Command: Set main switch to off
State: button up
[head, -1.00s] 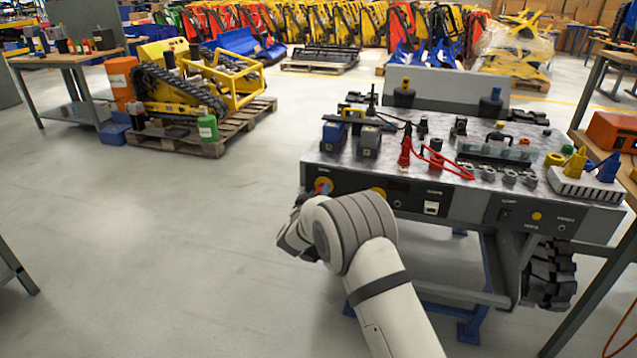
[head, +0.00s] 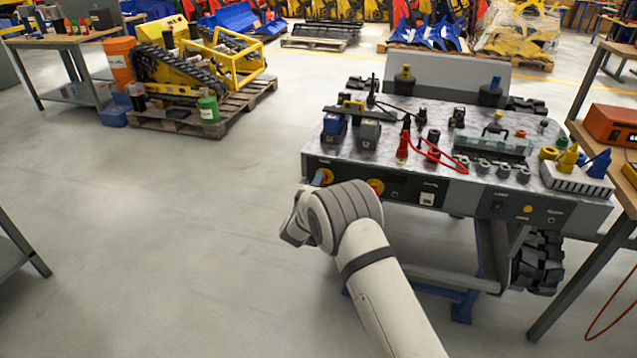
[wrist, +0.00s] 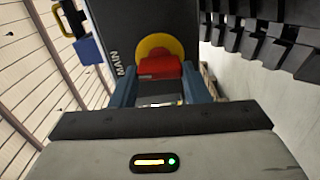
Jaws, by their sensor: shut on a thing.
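The main switch (wrist: 152,47) is a yellow disc with a red handle (wrist: 160,67), beside the label MAIN on the dark panel in the wrist view. My gripper (wrist: 159,84) has its blue fingers on either side of the red handle and is shut on it. In the head view the yellow disc (head: 328,175) shows at the left end of the carrier's front panel. A blue fingertip of my gripper (head: 318,179) is in front of it. The handle is hidden there by my gripper, and its exact angle is hard to tell.
The tracked carrier (head: 470,206) bears several connectors, a red cable (head: 440,161) and two battery-like blocks on top. A second yellow and red control (head: 376,187) sits right of the switch, close behind my wrist. A bench (head: 600,165) stands at right.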

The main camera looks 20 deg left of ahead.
jog(key=shift+n, duration=0.4)
jog(key=o, duration=1)
jog(key=s, duration=0.7)
jog(key=shift+s+p, duration=0.35)
jog(key=shift+s, duration=0.05)
